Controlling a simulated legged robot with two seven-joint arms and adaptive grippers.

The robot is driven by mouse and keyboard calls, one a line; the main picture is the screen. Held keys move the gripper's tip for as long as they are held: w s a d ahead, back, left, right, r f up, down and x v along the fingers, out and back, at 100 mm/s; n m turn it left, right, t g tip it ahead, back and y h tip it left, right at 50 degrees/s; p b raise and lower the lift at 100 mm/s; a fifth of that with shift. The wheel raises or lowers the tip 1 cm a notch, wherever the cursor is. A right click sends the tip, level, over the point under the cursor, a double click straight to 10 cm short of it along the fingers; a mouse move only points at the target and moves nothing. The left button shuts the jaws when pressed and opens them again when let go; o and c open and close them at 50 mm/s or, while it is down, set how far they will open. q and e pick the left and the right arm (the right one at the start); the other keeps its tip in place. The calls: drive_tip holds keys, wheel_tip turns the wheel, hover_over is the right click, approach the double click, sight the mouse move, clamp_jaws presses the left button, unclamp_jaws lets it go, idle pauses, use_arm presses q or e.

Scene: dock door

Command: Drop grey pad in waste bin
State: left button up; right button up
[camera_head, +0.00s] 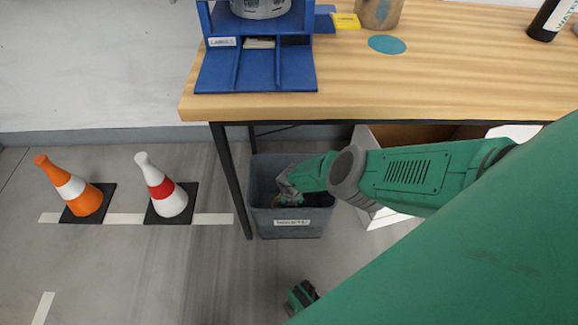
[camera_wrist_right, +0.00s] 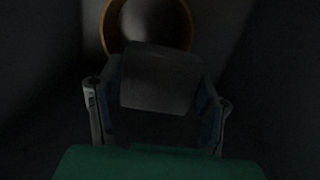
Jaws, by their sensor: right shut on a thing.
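The grey waste bin (camera_head: 268,225) stands on the floor under the table, with a label on its front. My right gripper (camera_head: 288,195) reaches down into the bin's opening. In the dark right wrist view, the right gripper (camera_wrist_right: 158,110) is shut on the grey pad (camera_wrist_right: 160,78), which sits between its fingers. An orange-brown ring (camera_wrist_right: 107,28) lies beyond the pad inside the bin. The pad is hard to make out in the head view. My left gripper is not in view.
The wooden table (camera_head: 450,75) stands over the bin, its black leg (camera_head: 228,175) just left of it. An open carton (camera_head: 378,212) stands right of the bin. A blue holder (camera_head: 257,68) is on the table. Two cones (camera_head: 85,198) (camera_head: 170,200) stand on the floor at left.

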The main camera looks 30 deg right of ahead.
drive_tip(key=shift+s+f, duration=0.1)
drive_tip(key=shift+f, duration=0.85)
drive_tip(key=shift+d+f, duration=0.1)
drive_tip(key=shift+d, duration=0.05)
drive_tip(key=shift+r, duration=0.25)
drive_tip(key=shift+a+f+b, duration=0.25)
drive_tip(key=shift+b, duration=0.15)
drive_tip(key=shift+f, duration=0.1)
drive_tip(key=shift+d+f+b, duration=0.1)
drive_tip(key=shift+f+b, duration=0.15)
drive_tip(key=shift+b, duration=0.15)
drive_tip(key=o, duration=1)
drive_tip(key=shift+d, duration=0.1)
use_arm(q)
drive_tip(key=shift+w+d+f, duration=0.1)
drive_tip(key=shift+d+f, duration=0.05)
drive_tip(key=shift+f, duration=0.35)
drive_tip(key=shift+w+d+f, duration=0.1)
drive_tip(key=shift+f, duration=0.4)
